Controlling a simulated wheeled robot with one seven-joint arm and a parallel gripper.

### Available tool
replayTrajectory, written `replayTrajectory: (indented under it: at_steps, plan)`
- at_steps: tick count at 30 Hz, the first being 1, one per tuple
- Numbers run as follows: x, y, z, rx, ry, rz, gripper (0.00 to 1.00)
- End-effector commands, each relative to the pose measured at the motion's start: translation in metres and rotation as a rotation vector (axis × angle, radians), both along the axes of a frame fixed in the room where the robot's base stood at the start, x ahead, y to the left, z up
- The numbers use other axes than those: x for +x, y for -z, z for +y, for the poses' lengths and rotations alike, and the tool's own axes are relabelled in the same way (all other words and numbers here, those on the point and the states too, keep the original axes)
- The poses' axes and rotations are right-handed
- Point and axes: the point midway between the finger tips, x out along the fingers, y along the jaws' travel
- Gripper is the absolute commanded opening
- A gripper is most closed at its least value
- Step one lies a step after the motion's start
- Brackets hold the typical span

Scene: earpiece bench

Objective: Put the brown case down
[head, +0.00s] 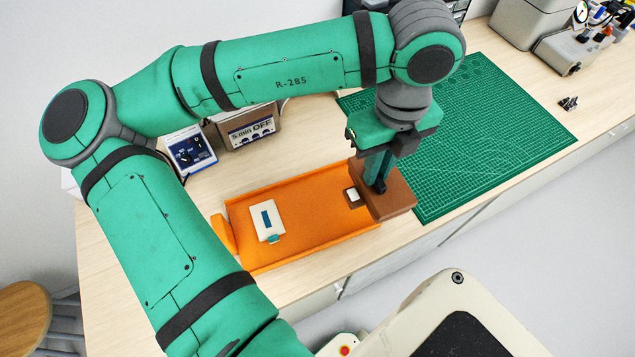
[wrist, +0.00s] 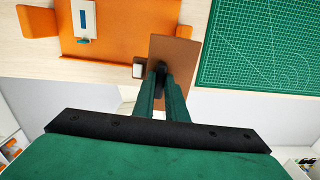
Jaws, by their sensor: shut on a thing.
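The brown case (head: 398,203) is held in my gripper (head: 377,186), whose fingers are shut on it. In the head view it overlaps the right end of the orange tray (head: 310,254) and the near-left edge of the green mat. In the wrist view the brown case (wrist: 172,49) shows at the fingertips of my gripper (wrist: 161,75), between the tray and the mat. Whether the case touches the surface below is hard to tell. My fingers hide part of it.
A white piece with a blue stripe (head: 266,219) lies in the tray. A small white block (head: 352,195) sits just left of the case. The green cutting mat (head: 490,130) is mostly clear. A blue-fronted box (head: 190,149) and a beige timer box (head: 251,130) stand behind the tray.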

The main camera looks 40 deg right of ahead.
Motion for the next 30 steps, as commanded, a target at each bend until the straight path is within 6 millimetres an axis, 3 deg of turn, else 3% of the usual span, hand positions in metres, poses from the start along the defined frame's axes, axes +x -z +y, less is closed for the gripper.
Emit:
replayTrajectory:
  at_steps: [6, 12, 24, 30]
  plan:
    - [0.043, 0.021, 0.025, 0.001, -0.012, 0.002, 0.0]
    - [0.066, 0.052, 0.035, 0.0, -0.004, 0.001, 0.0]
    - [0.087, 0.084, 0.046, 0.0, 0.001, 0.001, 0.0]
    - [0.085, 0.108, 0.045, -0.001, 0.002, 0.001, 0.0]
